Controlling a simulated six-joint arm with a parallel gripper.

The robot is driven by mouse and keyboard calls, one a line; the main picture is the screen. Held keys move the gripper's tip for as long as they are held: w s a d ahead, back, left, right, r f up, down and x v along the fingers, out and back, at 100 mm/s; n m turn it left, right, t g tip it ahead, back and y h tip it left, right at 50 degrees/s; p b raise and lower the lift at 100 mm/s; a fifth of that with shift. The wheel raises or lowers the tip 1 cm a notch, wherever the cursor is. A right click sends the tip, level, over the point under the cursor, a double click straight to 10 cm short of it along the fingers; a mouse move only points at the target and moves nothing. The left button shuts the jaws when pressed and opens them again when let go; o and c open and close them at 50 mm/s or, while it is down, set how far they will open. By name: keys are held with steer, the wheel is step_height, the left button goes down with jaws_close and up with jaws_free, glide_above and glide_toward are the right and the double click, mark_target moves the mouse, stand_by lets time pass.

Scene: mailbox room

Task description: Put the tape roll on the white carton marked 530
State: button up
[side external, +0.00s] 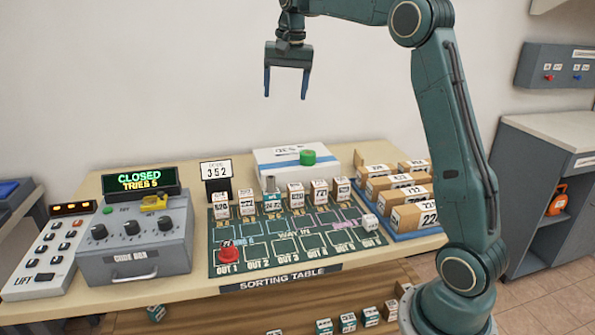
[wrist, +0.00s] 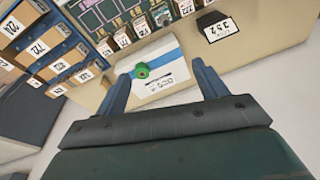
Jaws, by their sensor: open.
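A green tape roll (side external: 307,157) lies on top of a large white carton (side external: 270,171) with a blue band at the back of the table. In the wrist view the tape roll (wrist: 142,71) also rests on this white carton (wrist: 170,57), near its left edge. The carton's label is too small to read for certain, so I cannot confirm 530. My gripper (side external: 286,94) is open and empty, high above the back of the table. In the wrist view the carton shows between and beyond my fingertips (wrist: 161,78).
Several small labelled cartons (side external: 295,196) stand in a row on the green sorting board (side external: 260,261), in front of the white carton. A blue tray (side external: 402,236) of brown cartons is at the right. A number sign (side external: 216,170) and code box (side external: 139,240) are left. Air around my gripper is clear.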

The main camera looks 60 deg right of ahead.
steer(key=s+a+r+n+t, duration=0.15)
steer(key=s+a+n, duration=0.45)
steer(key=s+a, duration=0.8)
steer(key=s+a+f+n+t, duration=0.1)
steer(key=s+a+f+n, duration=0.1)
steer(key=s+f, duration=0.3)
steer(key=s+a+f+n+t, duration=0.1)
steer(key=s+a+f+n, duration=0.2)
steer(key=s, duration=0.7)
steer(key=shift+a+f+y, duration=0.4)
steer(key=shift+a+f, duration=0.4)
steer(key=shift+f, duration=0.15)
